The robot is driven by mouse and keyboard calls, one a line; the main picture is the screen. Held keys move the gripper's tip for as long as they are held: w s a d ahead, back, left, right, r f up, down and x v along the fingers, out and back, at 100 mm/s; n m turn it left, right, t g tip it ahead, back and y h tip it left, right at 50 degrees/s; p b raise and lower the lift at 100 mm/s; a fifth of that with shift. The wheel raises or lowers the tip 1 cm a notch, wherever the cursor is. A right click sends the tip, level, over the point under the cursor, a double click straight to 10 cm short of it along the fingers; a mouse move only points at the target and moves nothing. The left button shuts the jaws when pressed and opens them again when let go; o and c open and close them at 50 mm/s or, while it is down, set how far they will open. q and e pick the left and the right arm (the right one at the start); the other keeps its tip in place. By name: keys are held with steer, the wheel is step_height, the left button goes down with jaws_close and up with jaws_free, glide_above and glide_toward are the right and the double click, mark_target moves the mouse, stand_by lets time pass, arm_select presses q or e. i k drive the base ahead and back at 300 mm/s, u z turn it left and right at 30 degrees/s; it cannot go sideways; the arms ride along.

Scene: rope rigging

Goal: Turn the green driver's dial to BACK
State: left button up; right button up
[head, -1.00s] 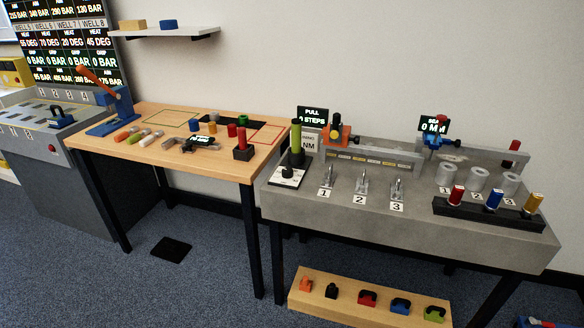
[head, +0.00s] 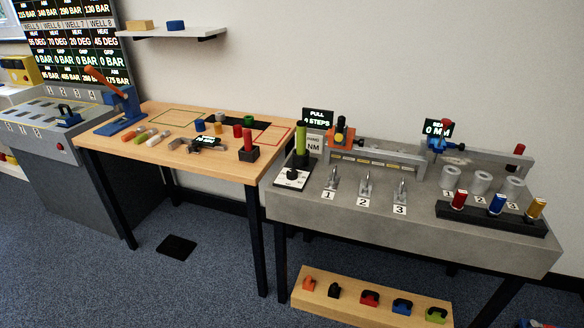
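The green driver (head: 301,140) stands upright near the left end of the grey bench. A white plate with a black dial knob (head: 292,175) lies in front of its foot. The markings on the plate are too small to read, so I cannot tell where the dial points. Neither of my grippers is in the head view.
The grey bench (head: 350,220) carries several small levers on numbered tags, grey cylinders and a black rack (head: 490,219) of coloured spools. A wooden table (head: 230,165) with loose tools stands to its left. A low wooden block (head: 370,310) with coloured pieces is on the floor below.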

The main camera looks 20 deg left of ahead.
mark_target(291, 174)
steer(key=u, duration=0.5)
steer(key=i, duration=0.8)
steer(key=u, duration=0.4)
